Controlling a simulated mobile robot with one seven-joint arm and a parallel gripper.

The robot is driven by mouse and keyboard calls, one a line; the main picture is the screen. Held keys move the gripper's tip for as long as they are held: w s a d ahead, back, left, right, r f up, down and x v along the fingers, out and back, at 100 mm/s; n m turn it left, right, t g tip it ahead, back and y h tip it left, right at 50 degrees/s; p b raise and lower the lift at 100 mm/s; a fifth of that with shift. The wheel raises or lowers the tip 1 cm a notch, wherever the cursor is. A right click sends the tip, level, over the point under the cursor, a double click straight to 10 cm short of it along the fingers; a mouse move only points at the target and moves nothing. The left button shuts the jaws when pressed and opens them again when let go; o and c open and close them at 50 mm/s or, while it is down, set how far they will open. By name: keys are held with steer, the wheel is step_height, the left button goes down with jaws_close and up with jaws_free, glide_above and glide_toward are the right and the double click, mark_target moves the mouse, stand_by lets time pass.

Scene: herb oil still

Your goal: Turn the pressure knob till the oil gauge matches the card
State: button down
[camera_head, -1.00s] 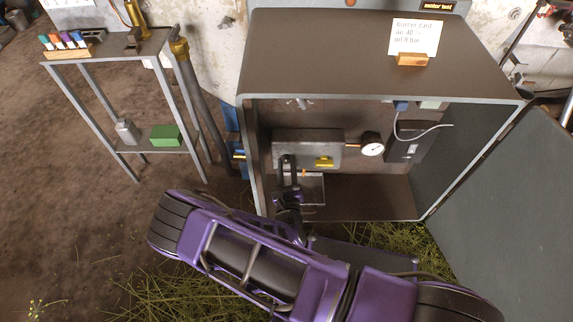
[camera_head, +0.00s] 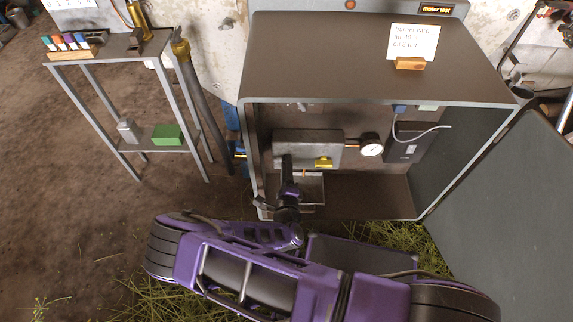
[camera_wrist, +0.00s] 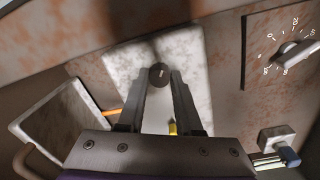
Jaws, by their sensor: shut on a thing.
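My gripper (camera_wrist: 159,85) is shut on a small dark round knob (camera_wrist: 159,74), which has a light mark on its face. The knob sits against a pale, worn metal block, the burner body (camera_head: 308,148) in the head view; there my gripper (camera_head: 287,164) reaches its left front and hides the knob. The round white oil gauge (camera_head: 371,150) sits right of the block on a short copper pipe. Its needle is too small to read surely.
The open cabinet (camera_head: 370,80) surrounds my wrist, with its door swung out at the right. A yellow handle (camera_head: 324,162) sits close beside my gripper. A numbered dial (camera_wrist: 290,50) with a grey lever is at right in the wrist view. A dark box (camera_head: 408,146) hangs right of the gauge.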

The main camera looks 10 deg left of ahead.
steer(key=shift+n, duration=2.1)
steer(key=c, duration=0.6)
jaws_free()
steer(key=p+v, duration=0.1)
steer(key=v, duration=1.6)
steer(key=shift+s+r, duration=0.1)
steer(key=shift+s, duration=0.2)
steer(key=shift+a, duration=0.1)
